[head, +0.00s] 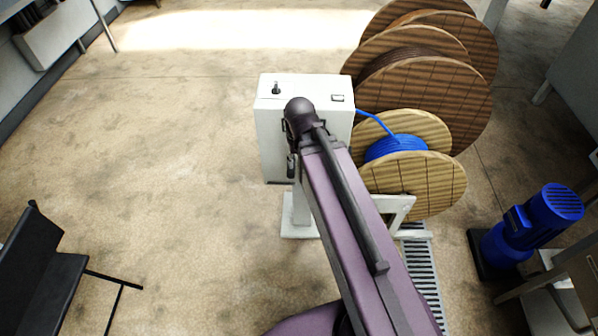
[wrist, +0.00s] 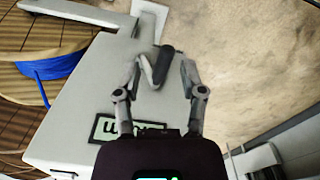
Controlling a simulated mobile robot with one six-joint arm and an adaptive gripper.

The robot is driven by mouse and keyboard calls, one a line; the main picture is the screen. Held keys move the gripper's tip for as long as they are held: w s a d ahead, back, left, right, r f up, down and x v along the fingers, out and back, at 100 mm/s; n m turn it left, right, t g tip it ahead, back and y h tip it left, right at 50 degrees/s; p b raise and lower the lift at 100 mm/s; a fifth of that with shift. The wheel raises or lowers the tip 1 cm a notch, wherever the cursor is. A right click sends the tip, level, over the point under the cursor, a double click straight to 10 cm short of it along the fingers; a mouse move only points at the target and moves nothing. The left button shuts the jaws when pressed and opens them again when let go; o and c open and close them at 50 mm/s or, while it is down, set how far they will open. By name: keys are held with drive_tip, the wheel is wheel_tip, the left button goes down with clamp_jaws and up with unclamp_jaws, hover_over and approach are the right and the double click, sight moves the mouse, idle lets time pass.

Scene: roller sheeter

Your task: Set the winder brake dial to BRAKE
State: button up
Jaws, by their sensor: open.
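The white winder box (head: 272,133) stands on a pedestal, with my arm across its front face. In the wrist view, the box face (wrist: 85,95) fills the left and middle. A dark elongated dial handle (wrist: 163,66) shows there between the fingers of my gripper (wrist: 160,72). The fingers are spread to either side of the handle; I cannot tell whether they touch it. A black-framed label (wrist: 128,131) with upside-down lettering is partly hidden behind the gripper body. I cannot read the dial's position marks. In the head view my arm hides most of the dial area.
The box top carries a small black knob (head: 276,89) and a switch (head: 338,98). Large wooden reels (head: 425,95) and a blue-cable reel (head: 415,185) stand close on the right. A blue motor (head: 530,225) is further right.

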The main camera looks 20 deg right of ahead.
drive_tip(key=shift+s+a+f, duration=0.1)
drive_tip(key=shift+s+f, duration=0.3)
drive_tip(key=shift+s, duration=0.45)
drive_tip(key=shift+w, duration=0.1)
wheel_tip(320, 180, up, 22)
drive_tip(key=m+p, duration=0.3)
drive_tip(key=p, duration=1.9)
hover_over(276, 85)
drive_tip(key=shift+f+b, duration=0.25)
drive_tip(key=shift+b, duration=0.15)
wheel_tip(276, 85, down, 13)
drive_tip(key=b, duration=1.3)
drive_tip(key=shift+f, duration=0.2)
